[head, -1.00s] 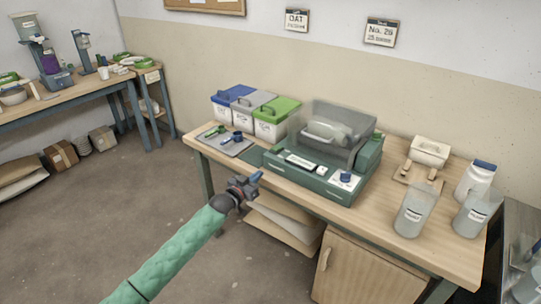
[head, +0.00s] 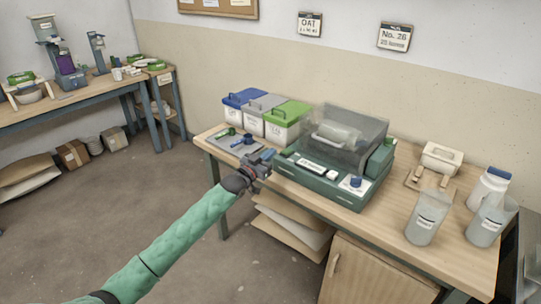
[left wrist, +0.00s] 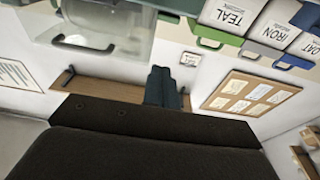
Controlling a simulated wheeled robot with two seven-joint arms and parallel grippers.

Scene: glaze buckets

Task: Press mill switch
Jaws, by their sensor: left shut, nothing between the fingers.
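The mill (head: 325,187) is a green machine with a clear hood (head: 348,128) over a pale drum, on the wooden bench. Its front panel has a white label strip, a small white button-like part (head: 332,175) and a blue knob (head: 356,183) on a white plate. I cannot tell for certain which is the switch. My left gripper (head: 267,155) is shut and empty, just left of the mill's front left corner in the head view. In the left wrist view its closed fingers (left wrist: 165,88) show, with the hood (left wrist: 100,25) at upper left. My right gripper is not in view.
Lidded buckets in blue (head: 238,105), grey (head: 254,118) and green (head: 284,120) stand left of the mill. A tray (head: 230,140) with scoops lies before them. Floor before the bench is open.

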